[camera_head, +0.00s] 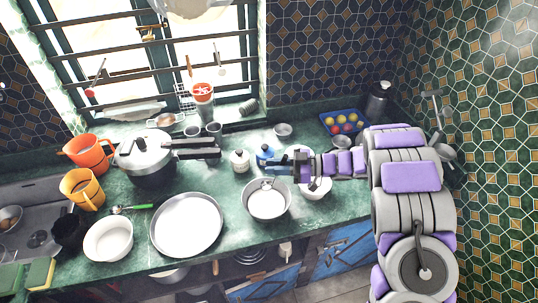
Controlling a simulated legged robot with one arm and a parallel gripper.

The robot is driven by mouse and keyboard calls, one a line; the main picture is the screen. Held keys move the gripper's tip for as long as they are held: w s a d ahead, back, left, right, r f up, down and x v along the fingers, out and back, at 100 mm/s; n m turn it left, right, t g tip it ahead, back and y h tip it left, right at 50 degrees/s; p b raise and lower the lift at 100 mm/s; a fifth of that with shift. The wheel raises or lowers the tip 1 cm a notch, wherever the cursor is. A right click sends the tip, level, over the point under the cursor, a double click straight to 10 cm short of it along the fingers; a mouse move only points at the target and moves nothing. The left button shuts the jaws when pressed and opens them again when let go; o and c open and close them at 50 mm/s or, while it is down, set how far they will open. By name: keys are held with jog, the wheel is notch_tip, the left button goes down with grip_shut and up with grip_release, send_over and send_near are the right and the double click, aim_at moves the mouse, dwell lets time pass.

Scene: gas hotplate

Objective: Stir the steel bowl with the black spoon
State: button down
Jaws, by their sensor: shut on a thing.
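The steel bowl (267,213) stands on the green counter, right of a wide pan, its opening facing up. My gripper (268,158) reaches in from the right and is over the bowl's far side. It is shut on what looks like the black spoon; the handle is mostly hidden by my gripper. A small rounded shape, likely the spoon's head (267,185), shows inside the bowl near its far rim. I cannot tell whether it touches the bottom.
A wide steel pan (187,224) lies left of the bowl, and a white bowl (316,192) sits close on its right under my arm. A pressure cooker (146,150), a small lidded jar (239,161) and a blue tray (326,121) stand behind. The front edge runs close by.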

aim_at(266, 188)
jog(key=shift+s+d, duration=0.1)
jog(key=shift+d, duration=0.1)
jog(key=shift+a+f+h, duration=0.4)
jog(key=shift+a+f, duration=0.1)
jog(key=shift+a, duration=0.2)
jog(key=shift+a+f+h, duration=0.4)
jog(key=shift+a+f, duration=0.1)
jog(key=shift+a, duration=0.2)
jog(key=shift+w+a+f+h, duration=0.15)
jog(key=shift+a+f+h, duration=0.1)
jog(key=shift+f, duration=0.15)
jog(key=shift+w+a+f+h, duration=0.15)
jog(key=shift+f+h, duration=0.1)
jog(key=shift+f, duration=0.15)
jog(key=shift+d+f, duration=0.2)
jog(key=shift+f, duration=0.85)
jog(key=shift+a+f+b, duration=0.15)
jog(key=shift+f+b, duration=0.1)
jog(key=shift+f, duration=0.6)
jog(key=shift+a+f+b, duration=0.1)
jog(key=shift+f+b, duration=0.1)
jog(key=shift+f, duration=0.65)
jog(key=shift+d+f, duration=0.1)
jog(key=shift+f, duration=0.25)
